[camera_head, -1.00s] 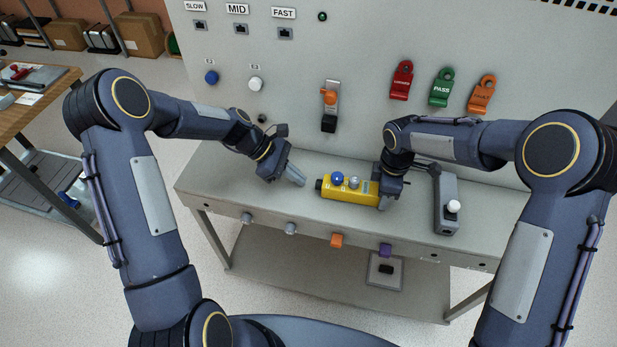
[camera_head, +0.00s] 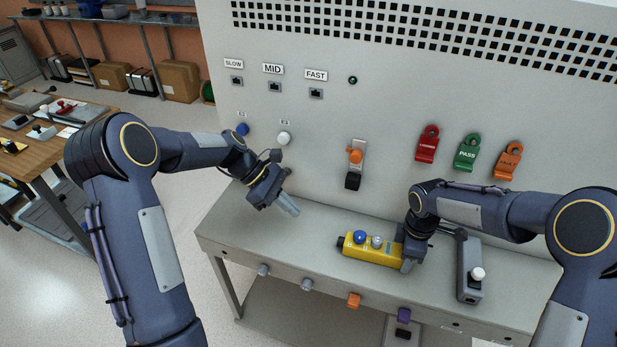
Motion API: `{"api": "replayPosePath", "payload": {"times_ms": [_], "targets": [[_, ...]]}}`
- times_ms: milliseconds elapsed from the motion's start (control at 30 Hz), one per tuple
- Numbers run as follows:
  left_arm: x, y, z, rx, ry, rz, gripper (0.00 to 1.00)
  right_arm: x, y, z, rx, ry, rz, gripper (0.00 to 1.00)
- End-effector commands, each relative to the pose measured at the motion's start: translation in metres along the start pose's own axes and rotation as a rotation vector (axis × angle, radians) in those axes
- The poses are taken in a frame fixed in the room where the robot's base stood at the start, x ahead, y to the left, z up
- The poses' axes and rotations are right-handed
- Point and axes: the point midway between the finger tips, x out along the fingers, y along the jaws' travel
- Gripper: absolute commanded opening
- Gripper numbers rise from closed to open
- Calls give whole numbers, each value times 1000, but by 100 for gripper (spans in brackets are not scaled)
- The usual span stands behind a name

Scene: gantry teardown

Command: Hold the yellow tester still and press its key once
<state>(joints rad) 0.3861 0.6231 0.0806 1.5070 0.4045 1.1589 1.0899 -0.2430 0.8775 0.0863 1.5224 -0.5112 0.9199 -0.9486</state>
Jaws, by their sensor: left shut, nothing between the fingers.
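The yellow tester (camera_head: 372,251) lies on the bench ledge, with a blue round button (camera_head: 359,237) and a pale grey one (camera_head: 377,242) on top and a dark left end. My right gripper (camera_head: 409,262) is at the tester's right end, closed on it; its fingers partly hide that end. My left gripper (camera_head: 291,209) is shut and empty. It is above the ledge, to the left of the tester and apart from it.
A grey box with a white knob (camera_head: 470,270) stands right of the tester. The upright panel (camera_head: 320,130) behind carries sockets, a switch with an orange knob (camera_head: 355,156), and red, green and orange tags. The ledge left of the tester is clear.

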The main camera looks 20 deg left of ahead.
Motion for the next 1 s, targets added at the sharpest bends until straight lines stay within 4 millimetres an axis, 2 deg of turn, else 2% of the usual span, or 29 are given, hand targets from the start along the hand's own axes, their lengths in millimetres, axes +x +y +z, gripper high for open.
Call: {"api": "replayPosePath", "payload": {"times_ms": [33, 167, 433, 533, 667, 1000], "targets": [[0, 0, 0, 0, 0, 0, 0, 0, 0, 0, 0, 0, 1, 51], [0, 0, 0, 0, 0, 0, 0, 0, 0, 0, 0, 0, 1, 68], [0, 0, 0, 0, 0, 0, 0, -1, 0, 0, 0, 0, 0, 69], [0, 0, 0, 0, 0, 0, 0, -7, 1, 0, 0, 1, 3, 69], [0, 0, 0, 0, 0, 0, 0, -26, 1, 0, 1, 2, 6, 69], [0, 0, 0, 0, 0, 0, 0, -96, 1, 0, 1, 2, 4, 69]]}}
